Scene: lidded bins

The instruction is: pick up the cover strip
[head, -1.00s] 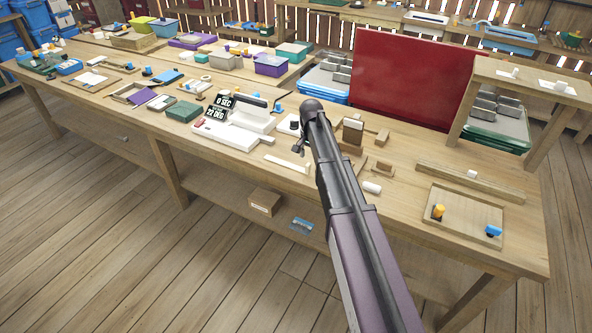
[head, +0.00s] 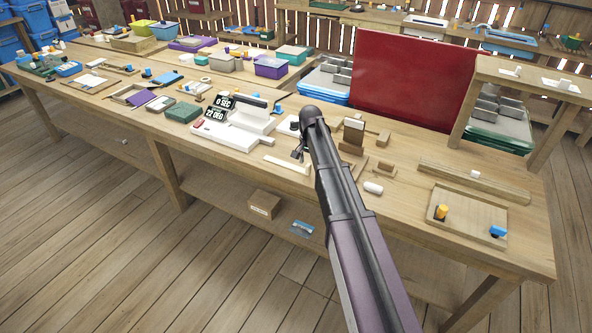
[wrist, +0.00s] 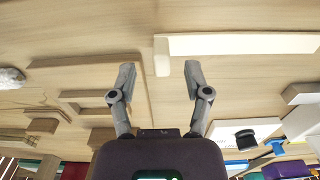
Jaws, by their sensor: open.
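The cover strip appears to be the long, pale cream piece (head: 284,164) lying flat near the front edge of the workbench. In the wrist view the strip (wrist: 245,44) runs off to the right edge, with a short upright end face (wrist: 162,58) at its left. My gripper (head: 298,155) hangs just above and beside the strip's right end in the head view. In the wrist view my gripper (wrist: 160,74) has its two fingers spread apart with nothing between them, and the strip's end lies just beyond the gap. My arm hides part of the bench.
A white device with dark displays (head: 220,108) stands behind the strip. A wooden block stand (head: 352,140) and a white cylinder (head: 373,187) are to the right. A tray (head: 465,210) sits at the far right. Bare bench top surrounds the strip's front side.

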